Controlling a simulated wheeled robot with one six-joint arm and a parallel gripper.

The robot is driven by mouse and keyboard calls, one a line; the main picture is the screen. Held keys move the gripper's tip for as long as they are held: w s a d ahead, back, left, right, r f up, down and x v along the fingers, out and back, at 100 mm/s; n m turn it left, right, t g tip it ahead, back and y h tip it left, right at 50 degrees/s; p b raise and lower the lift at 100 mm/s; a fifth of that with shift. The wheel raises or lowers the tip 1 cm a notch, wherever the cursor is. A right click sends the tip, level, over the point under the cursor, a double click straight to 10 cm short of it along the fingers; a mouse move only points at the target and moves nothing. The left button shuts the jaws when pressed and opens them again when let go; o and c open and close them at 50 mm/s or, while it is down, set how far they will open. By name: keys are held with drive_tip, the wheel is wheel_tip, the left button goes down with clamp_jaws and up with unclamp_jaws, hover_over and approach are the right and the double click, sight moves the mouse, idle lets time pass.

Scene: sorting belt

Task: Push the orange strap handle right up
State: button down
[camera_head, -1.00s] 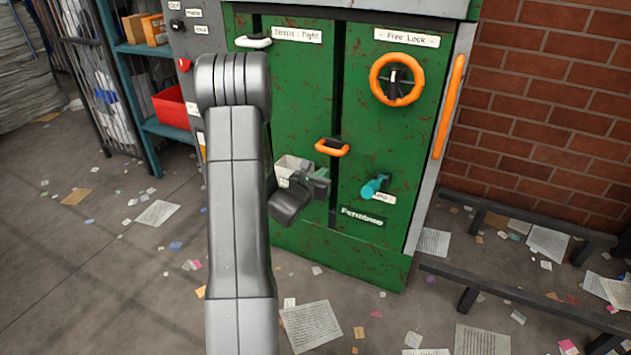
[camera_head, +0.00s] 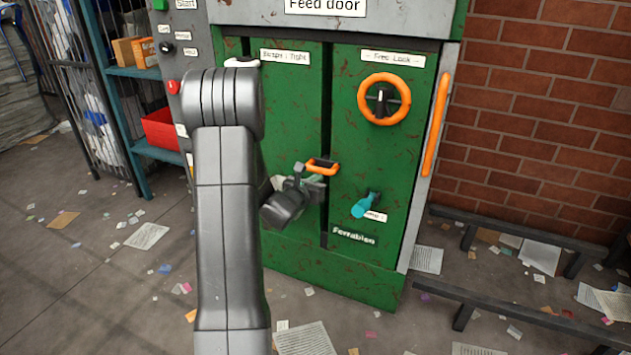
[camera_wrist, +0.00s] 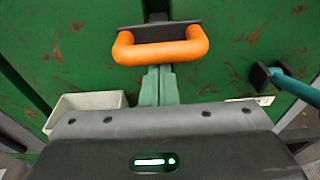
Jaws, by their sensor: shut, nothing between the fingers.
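The orange strap handle (camera_head: 322,173) is a U-shaped loop on a dark bracket, on the green cabinet front. It also shows in the wrist view (camera_wrist: 160,53), its loop sticking out from the bracket at the upper middle. My gripper (camera_head: 313,181) is just below the handle, in front of the cabinet. In the wrist view my gripper's greenish fingers (camera_wrist: 158,76) are shut together and empty. Their tips meet the lower edge of the orange bar in the picture; I cannot tell whether they touch it. My arm hides part of the cabinet's left side.
An orange wheel (camera_head: 384,99), a vertical orange bar (camera_head: 435,124) and a teal lever (camera_head: 365,206) are on the cabinet's right side. In the wrist view, a pale box (camera_wrist: 85,102) is left of the fingers. Papers litter the floor.

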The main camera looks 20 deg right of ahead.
wheel_tip(320, 180, up, 29)
drive_tip(key=p, duration=1.1)
drive_tip(key=shift+f+p, duration=0.1)
drive_tip(key=shift+p, duration=0.25)
wheel_tip(320, 180, down, 5)
drive_tip(key=b, duration=0.5)
drive_tip(key=v, duration=0.9)
drive_tip(key=shift+r+p, duration=0.4)
drive_tip(key=shift+p, duration=0.05)
